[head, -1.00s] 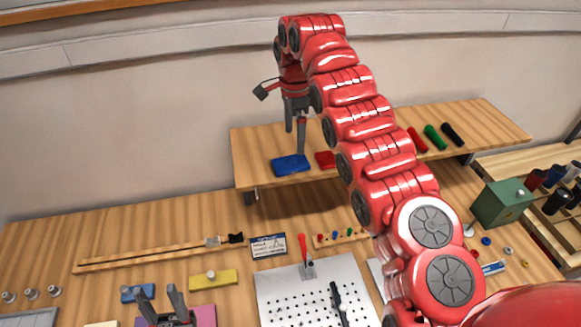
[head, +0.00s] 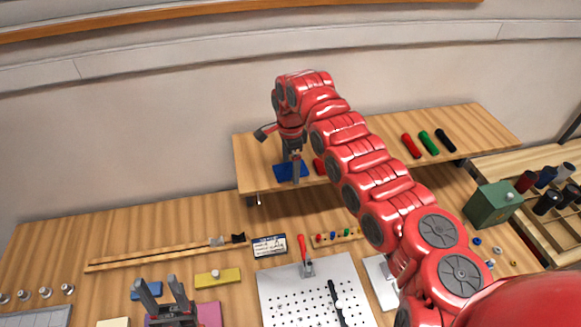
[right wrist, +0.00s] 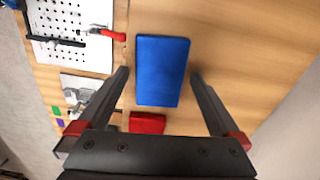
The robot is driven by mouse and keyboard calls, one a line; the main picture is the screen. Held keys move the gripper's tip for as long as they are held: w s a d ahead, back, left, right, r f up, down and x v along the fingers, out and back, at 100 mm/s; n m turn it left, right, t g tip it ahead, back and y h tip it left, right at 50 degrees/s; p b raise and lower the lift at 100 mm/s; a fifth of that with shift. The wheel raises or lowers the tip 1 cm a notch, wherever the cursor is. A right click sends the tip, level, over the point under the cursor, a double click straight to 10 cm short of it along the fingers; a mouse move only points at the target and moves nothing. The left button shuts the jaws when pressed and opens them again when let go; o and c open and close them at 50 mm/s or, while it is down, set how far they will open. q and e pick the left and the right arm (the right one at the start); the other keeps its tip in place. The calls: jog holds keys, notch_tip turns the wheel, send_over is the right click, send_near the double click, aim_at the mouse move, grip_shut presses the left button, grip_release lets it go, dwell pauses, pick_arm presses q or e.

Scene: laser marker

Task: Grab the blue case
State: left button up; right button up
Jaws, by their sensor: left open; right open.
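The blue case (head: 283,172) lies flat on the raised wooden shelf at the back, near its left end. In the right wrist view the blue case (right wrist: 162,70) lies between the two fingers, with a gap on each side. My right gripper (head: 294,180) points down over the case and hides part of it. The right gripper (right wrist: 158,75) is open and empty. My left gripper (head: 163,287) is open and empty at the lower left, above the bench.
A red case (right wrist: 147,123) lies close beside the blue one. Red, green and black cylinders (head: 428,142) lie further right on the shelf (head: 475,125). A perforated plate (head: 285,290) and a green box (head: 490,205) are on the bench below.

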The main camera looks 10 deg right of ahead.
jog(key=c, duration=1.3)
jog(key=shift+d+r, duration=0.1)
jog(key=shift+r, duration=0.1)
